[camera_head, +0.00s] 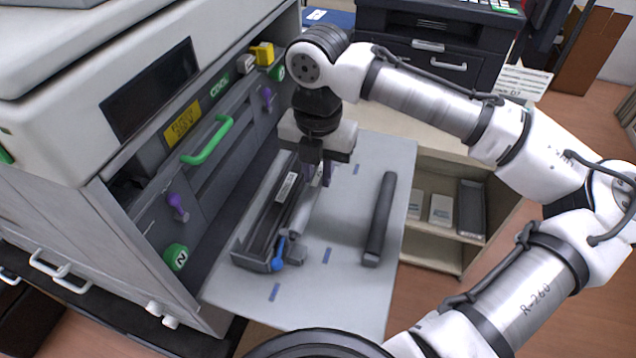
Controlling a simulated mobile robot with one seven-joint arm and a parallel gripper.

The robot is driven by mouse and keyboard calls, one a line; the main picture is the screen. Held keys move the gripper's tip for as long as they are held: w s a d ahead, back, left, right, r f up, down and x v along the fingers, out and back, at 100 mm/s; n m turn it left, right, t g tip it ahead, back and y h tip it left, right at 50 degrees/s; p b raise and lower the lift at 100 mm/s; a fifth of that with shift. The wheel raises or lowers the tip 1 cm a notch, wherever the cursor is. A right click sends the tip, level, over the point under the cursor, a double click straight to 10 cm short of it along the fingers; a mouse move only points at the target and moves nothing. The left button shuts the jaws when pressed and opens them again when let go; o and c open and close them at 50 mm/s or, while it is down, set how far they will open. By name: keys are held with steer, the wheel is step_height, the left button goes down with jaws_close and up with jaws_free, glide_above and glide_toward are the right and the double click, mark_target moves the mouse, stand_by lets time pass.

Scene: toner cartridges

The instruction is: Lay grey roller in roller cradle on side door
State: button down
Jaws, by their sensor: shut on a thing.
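My gripper (318,178) points down over the far end of the side door (340,290), a flat grey panel folded out from the printer. Its fingers are shut on a slim grey piece, apparently the grey roller (303,208), beside a long dark unit (258,225) with a white label and a blue lever (279,256). The fingers and the unit partly hide the roller, so I cannot tell whether it touches the unit or the door. A long dark bar-shaped piece (380,220) lies on the door's right side; I cannot tell whether it is the roller cradle.
The printer's open front (200,160) is at the left, with a green handle (207,143) and purple levers. A low shelf (435,245) with small boxes stands right of the door. Blue marks (274,292) dot the door. The door's near part is clear.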

mark_target(318, 176)
steer(key=shift+f, duration=1.95)
steer(key=shift+f, duration=0.15)
steer(key=shift+f, duration=0.5)
steer(key=c, duration=1.3)
jaws_free()
steer(key=shift+r, duration=0.1)
step_height(318, 176, up, 13)
steer(key=shift+r+b, duration=0.1)
steer(key=shift+b, duration=0.35)
